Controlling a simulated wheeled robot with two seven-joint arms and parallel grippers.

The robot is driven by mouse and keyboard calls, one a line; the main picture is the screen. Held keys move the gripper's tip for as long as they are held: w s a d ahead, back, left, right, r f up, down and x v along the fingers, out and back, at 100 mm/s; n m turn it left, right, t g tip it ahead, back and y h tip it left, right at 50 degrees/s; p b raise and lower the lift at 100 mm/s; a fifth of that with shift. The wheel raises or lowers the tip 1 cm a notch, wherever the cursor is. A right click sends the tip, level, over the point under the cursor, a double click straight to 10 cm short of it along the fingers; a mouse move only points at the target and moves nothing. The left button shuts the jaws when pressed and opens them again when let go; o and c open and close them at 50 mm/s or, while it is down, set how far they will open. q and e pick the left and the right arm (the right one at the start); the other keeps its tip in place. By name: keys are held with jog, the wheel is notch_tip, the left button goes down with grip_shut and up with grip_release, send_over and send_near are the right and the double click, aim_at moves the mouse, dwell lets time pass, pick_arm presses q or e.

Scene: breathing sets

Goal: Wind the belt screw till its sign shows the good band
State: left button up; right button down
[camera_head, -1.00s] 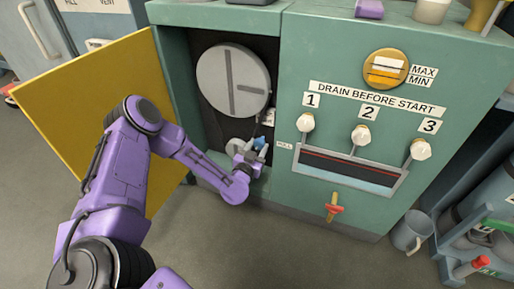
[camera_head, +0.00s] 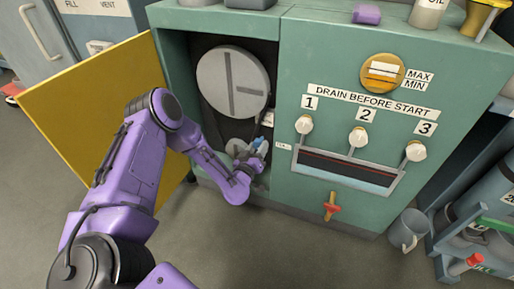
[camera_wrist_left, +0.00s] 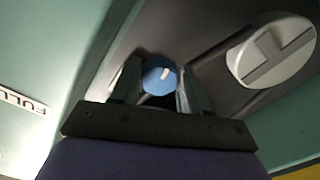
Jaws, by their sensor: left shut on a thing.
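The belt screw has a blue knob (camera_wrist_left: 160,78) with a white mark, seen between my fingers in the left wrist view. In the head view the blue knob (camera_head: 262,147) shows small and partly covered, low inside the open cabinet. My left gripper (camera_head: 256,152) is shut on it, and its two fingers (camera_wrist_left: 155,88) stand on either side of the knob. A small pale sign (camera_head: 268,118) sits just above the knob; its reading is too small to tell. My right gripper is not in view.
A large grey wheel (camera_head: 232,82) and a smaller one (camera_head: 237,146) sit in the cabinet recess. The yellow door (camera_head: 70,85) stands open at left. The green front panel (camera_head: 290,190) borders the recess at right. A grey mug (camera_head: 406,230) stands on the floor.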

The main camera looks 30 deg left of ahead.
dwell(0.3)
pick_arm(q)
jog(key=o, duration=1.1)
jog(key=shift+c, duration=0.2)
jog(key=shift+s+d, duration=0.1)
jog(key=shift+s, duration=0.2)
jog(key=p+v, duration=0.3)
jog(key=v, duration=0.7)
